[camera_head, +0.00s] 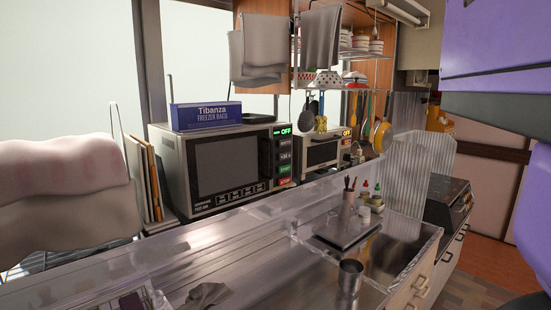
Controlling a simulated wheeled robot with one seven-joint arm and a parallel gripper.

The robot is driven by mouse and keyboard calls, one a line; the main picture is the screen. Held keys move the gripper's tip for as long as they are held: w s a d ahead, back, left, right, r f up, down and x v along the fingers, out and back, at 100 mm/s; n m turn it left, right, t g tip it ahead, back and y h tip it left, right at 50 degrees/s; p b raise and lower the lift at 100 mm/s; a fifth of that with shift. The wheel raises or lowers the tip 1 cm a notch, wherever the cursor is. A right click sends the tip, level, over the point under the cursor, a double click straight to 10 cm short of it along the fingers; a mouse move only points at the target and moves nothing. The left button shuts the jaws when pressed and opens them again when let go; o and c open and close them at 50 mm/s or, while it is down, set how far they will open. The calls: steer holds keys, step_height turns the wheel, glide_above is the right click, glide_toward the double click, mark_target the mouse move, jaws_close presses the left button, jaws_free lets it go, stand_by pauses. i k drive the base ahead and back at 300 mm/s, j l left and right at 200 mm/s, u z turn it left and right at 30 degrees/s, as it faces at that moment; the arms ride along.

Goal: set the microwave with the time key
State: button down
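The microwave (225,166) stands on the counter against the window, left of centre. Its door is shut. A narrow control panel (283,158) runs down its right side, with a green lit display at the top that seems to read OFF. Several keys sit below the display, including a green one and a red one near the bottom. The key labels are too small to read surely, so I cannot tell which is the time key. My gripper is not in view. Purple and dark parts, probably of my arm, fill the right edge.
A blue freezer bag box (206,115) lies on top of the microwave. A toaster oven (323,152) stands to its right. A steel sink counter (270,258) with a metal cup (348,285) is in front. Towels (260,45) hang above. Boards (150,180) lean at the left.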

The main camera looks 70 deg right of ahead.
mark_target(287, 154)
steer(key=z, duration=1.55)
